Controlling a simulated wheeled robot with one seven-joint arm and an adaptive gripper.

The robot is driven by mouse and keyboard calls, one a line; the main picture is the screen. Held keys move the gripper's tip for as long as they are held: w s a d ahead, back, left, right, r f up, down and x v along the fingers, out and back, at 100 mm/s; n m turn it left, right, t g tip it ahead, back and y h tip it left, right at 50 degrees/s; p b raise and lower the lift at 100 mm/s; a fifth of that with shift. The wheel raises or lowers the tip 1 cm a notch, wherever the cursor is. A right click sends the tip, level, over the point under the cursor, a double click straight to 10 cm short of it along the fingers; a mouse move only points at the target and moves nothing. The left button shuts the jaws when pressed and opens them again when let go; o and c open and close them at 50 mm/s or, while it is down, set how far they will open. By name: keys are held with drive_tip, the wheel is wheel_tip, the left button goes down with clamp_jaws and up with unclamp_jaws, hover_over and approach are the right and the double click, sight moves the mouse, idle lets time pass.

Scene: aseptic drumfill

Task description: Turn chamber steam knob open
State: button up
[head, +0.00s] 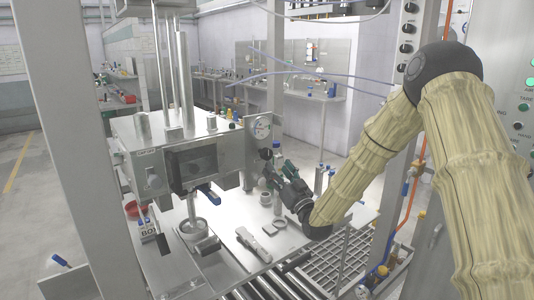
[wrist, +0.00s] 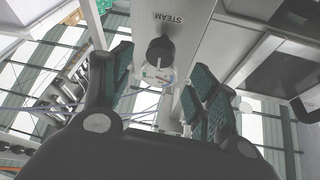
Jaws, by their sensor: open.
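The black steam knob (wrist: 160,51) shows in the wrist view on a pale metal face, beside an upside-down STEAM label. My gripper (wrist: 163,88) is open, with green-padded fingers to the left and right of the knob's line. The knob appears beyond the fingertips, between them in the picture; I see no contact. In the head view my gripper (head: 278,163) is beside the right side of the metal chamber (head: 150,133), just below a round gauge (head: 262,128). The knob cannot be clearly told from the dark fingers there.
Below the chamber is a metal deck (head: 240,210) with a grey clamp-like part (head: 254,244) and a ring (head: 274,225). A steel post (head: 275,75) stands close behind my gripper. A roller conveyor and grating lie in front. Small bottles stand right of my gripper.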

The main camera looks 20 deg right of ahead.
sight(268, 156)
drive_tip(key=p+x, duration=0.2)
drive_tip(key=x, duration=0.6)
drive_tip(key=c, duration=1)
